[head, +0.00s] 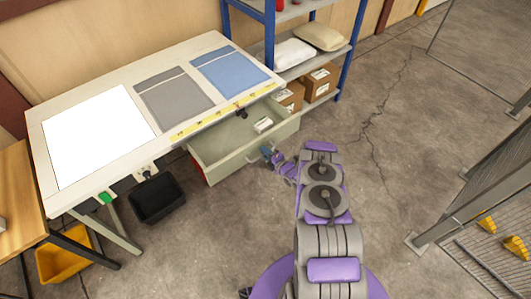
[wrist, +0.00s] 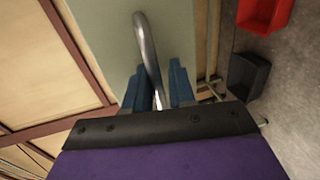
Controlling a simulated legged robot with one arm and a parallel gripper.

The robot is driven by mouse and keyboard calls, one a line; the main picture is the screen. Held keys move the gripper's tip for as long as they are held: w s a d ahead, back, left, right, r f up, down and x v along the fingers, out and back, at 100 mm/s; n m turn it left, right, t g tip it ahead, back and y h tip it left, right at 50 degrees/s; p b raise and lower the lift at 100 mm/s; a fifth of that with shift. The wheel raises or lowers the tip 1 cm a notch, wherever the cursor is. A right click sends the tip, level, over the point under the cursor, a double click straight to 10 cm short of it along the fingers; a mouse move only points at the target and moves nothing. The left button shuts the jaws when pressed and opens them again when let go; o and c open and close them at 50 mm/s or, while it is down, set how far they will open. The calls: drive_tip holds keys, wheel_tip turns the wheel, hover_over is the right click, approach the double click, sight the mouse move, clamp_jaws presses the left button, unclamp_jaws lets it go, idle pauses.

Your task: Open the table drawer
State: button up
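The table drawer (head: 232,162) is pulled out from under the front of the white work table (head: 118,57), with its inside showing. A small white item (head: 263,124) lies in it. My gripper (head: 270,153) is at the drawer's front face. In the wrist view, the curved metal drawer handle (wrist: 147,42) runs between the two blue fingers of my gripper (wrist: 157,82), which sit close on both sides of it. The pale green drawer front (wrist: 104,38) is behind the handle. The handle is too small to make out in the head view.
A black bin (head: 157,199) and a yellow bin (head: 64,262) stand on the floor at the left. A blue shelf rack (head: 343,52) with pillows and boxes stands behind the drawer. A metal fence (head: 470,195) is at the right. The floor between is clear.

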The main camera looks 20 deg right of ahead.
drive_tip(key=shift+o, duration=0.6)
drive_tip(key=shift+f, duration=0.1)
drive_tip(key=p+v, duration=0.3)
drive_tip(key=v, duration=1.4)
drive_tip(key=shift+p, duration=0.35)
drive_tip(key=shift+s, duration=0.1)
